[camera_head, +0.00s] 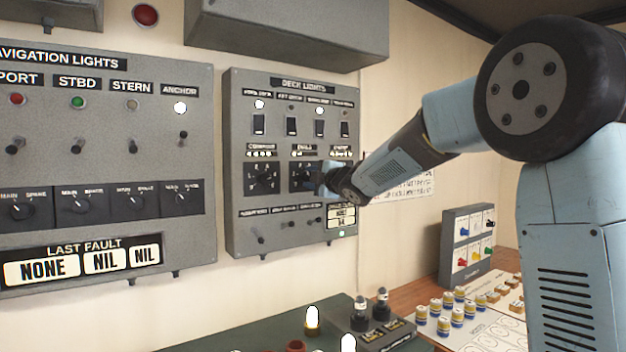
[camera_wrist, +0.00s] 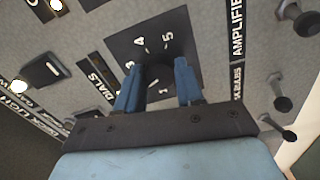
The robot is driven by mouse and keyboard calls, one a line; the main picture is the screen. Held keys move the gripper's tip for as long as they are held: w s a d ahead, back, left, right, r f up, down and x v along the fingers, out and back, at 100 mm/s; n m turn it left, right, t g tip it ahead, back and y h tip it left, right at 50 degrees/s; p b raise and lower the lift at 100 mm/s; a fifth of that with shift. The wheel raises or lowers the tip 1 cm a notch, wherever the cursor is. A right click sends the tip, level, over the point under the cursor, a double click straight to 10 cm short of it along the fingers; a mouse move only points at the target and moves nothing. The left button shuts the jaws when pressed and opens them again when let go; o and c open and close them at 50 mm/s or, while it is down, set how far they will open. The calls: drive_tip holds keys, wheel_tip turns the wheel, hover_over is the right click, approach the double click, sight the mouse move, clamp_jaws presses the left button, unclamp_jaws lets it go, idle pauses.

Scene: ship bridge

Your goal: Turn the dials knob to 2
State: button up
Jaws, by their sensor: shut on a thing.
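The dials knob (camera_wrist: 158,74) is dark and sits on a black square plate (camera_wrist: 140,42) under the "DIALS" label. The digits 4, 5 and 1 show around it in the wrist view; its pointer is hidden, so I cannot tell its setting. My gripper (camera_wrist: 157,84) is shut on the knob, with one blue finger on each side. In the head view my gripper (camera_head: 324,184) reaches in from the right and covers most of the knob. The plate (camera_head: 299,170) shows at its left, on the grey DECK LIGHTS panel (camera_head: 236,130).
A similar knob (camera_head: 264,178) sits just left. Toggle switches (camera_head: 259,125) stand above, and small levers (camera_head: 261,238) stick out below. The NAVIGATION LIGHTS panel (camera_head: 100,120) is at left. A desk (camera_head: 250,335) with bottles and pots lies below.

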drive_tip(key=shift+f, duration=0.35)
drive_tip(key=o, duration=0.8)
drive_tip(key=shift+w, duration=0.1)
drive_tip(key=shift+o, duration=1.1)
drive_tip(key=shift+r, duration=0.2)
drive_tip(key=v, duration=1.3)
drive_tip(key=shift+s+d, duration=0.25)
drive_tip(key=shift+s, duration=0.1)
